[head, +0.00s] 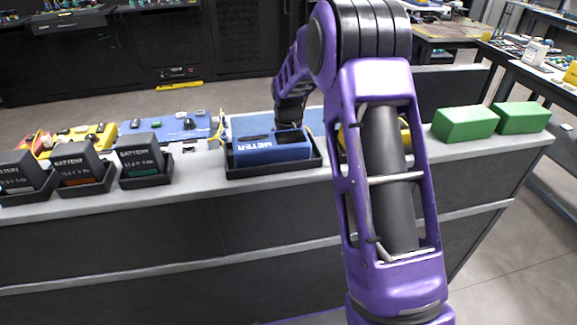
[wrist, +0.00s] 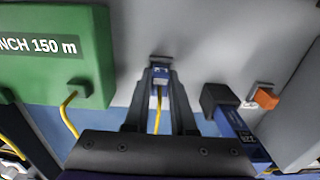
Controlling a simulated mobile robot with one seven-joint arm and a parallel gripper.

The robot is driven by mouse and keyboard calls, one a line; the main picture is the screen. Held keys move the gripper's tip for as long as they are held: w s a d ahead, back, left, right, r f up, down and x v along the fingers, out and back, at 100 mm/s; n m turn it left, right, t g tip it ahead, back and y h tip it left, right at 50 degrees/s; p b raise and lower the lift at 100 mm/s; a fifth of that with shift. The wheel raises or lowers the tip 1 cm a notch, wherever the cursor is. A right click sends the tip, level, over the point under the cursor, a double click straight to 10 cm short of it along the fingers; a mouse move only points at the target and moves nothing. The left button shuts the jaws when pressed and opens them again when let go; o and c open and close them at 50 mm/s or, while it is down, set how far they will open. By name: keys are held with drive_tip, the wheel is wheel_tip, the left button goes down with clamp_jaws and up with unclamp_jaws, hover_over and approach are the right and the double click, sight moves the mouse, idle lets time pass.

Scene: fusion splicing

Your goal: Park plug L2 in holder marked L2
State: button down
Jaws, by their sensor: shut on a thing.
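In the wrist view my gripper (wrist: 159,90) is shut on a small blue plug (wrist: 160,74), with a yellow cable trailing back between the fingers. I take it as plug L2; its marking is too small to read. A small dark piece (wrist: 158,58) shows at the plug's front end; I cannot tell whether it is part of the plug or a thing touching it. No holder marked L2 can be made out. In the head view the gripper's fingers and the plug are hidden behind the blue meter and my arm.
A green box (wrist: 60,75) with a yellow cable is left of the gripper. A black block (wrist: 219,98), a blue part and an orange piece (wrist: 266,98) are right. The bench holds a blue meter (head: 272,147) in a black tray, batteries (head: 140,153) and green boxes (head: 465,123).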

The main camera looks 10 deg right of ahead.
drive_tip(key=shift+f, duration=0.3)
drive_tip(key=c, duration=0.7)
unclamp_jaws()
drive_tip(key=shift+o, duration=0.2)
wheel_tip(320, 180, up, 18)
drive_tip(key=p, duration=0.2)
drive_tip(key=shift+f+p, duration=0.25)
drive_tip(key=shift+p, duration=0.05)
drive_tip(key=shift+d, duration=0.1)
